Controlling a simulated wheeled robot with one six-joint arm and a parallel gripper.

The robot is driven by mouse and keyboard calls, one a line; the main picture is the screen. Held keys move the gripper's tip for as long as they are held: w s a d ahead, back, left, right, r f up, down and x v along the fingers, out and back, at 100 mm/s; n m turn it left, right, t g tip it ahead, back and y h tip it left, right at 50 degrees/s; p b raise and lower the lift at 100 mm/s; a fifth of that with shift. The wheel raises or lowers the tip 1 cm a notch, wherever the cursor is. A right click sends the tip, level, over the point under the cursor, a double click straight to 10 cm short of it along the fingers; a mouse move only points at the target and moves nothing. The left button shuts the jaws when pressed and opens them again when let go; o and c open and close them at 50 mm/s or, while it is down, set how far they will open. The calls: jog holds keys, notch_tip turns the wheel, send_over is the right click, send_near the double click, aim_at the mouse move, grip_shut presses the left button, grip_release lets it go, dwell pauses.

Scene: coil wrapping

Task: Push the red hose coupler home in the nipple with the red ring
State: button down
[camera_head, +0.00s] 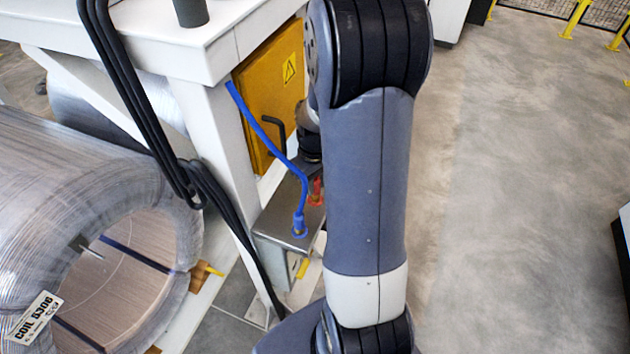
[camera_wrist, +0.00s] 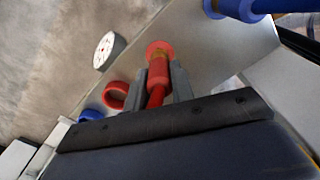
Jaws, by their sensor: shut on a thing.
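In the wrist view, my gripper (camera_wrist: 159,80) is shut on the red hose coupler (camera_wrist: 158,72), with one grey finger on each side. Its red hose (camera_wrist: 156,97) runs back between the fingers. The coupler's front end is at the red ring (camera_wrist: 159,47) on the metal panel, in line with it or nearly so. The nipple is hidden behind the coupler, so I cannot tell how deep it sits. In the head view, red parts (camera_head: 316,192) show small beside my arm, which hides my gripper.
A blue coupler with a blue hose (camera_head: 299,225) sits on the metal panel (camera_head: 276,218), near the red one. The wrist view shows a white gauge (camera_wrist: 108,50), another red ring-shaped part (camera_wrist: 115,96) and a blue one (camera_wrist: 90,115). A yellow cabinet (camera_head: 272,95) stands behind.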

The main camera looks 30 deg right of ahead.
aim_at(315, 180)
jog(key=shift+f+b, duration=0.45)
jog(key=shift+f, duration=0.1)
jog(key=c, duration=1.1)
grip_release()
jog(key=shift+c, duration=0.2)
jog(key=shift+r, duration=0.1)
notch_tip(315, 180, up, 11)
jog(key=shift+f, duration=0.15)
jog(key=shift+f, duration=0.1)
notch_tip(315, 180, down, 10)
jog(key=shift+f, duration=0.2)
jog(key=shift+r+p, duration=0.4)
jog(key=shift+p, duration=0.15)
